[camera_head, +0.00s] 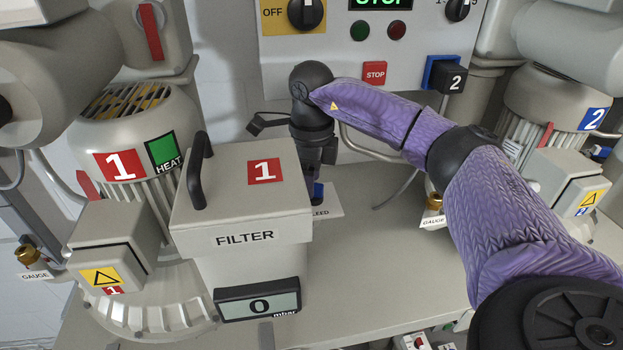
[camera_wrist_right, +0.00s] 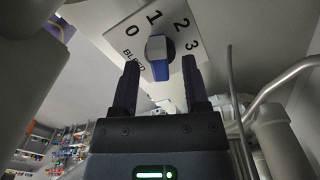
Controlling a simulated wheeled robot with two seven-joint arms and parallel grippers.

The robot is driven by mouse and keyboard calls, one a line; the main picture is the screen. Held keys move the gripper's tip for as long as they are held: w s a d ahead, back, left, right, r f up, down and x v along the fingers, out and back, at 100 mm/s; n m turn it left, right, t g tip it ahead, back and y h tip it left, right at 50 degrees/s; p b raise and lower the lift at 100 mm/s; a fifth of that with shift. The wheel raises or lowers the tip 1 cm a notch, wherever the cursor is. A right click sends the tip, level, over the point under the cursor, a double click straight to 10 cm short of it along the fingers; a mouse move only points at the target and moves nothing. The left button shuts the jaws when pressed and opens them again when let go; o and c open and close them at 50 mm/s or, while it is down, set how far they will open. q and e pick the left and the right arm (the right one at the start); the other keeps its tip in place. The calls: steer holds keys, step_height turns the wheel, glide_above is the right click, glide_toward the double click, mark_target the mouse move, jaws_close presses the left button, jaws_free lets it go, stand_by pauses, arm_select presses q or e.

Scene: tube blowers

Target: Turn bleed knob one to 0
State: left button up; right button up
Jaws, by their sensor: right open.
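The bleed knob (camera_wrist_right: 158,52) is blue and sits on a white plate (camera_wrist_right: 182,68) marked BLEED, 0, 1, 2 and 3 in the right wrist view. Its grip lies roughly in line with the 1, but I cannot tell its pointer end for sure. My right gripper (camera_wrist_right: 161,72) is open, with one finger on each side of the knob and visible gaps. In the head view my right gripper (camera_head: 315,178) points down behind the filter box, over the bleed plate (camera_head: 329,210), and the knob is mostly hidden. My left gripper is not in view.
A control panel (camera_head: 330,55) stands behind. A grey pipe (camera_head: 365,150) passes just right of the gripper.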

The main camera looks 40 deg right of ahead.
step_height(320, 180, up, 9)
steer(key=shift+r, duration=0.15)
stand_by(0.4)
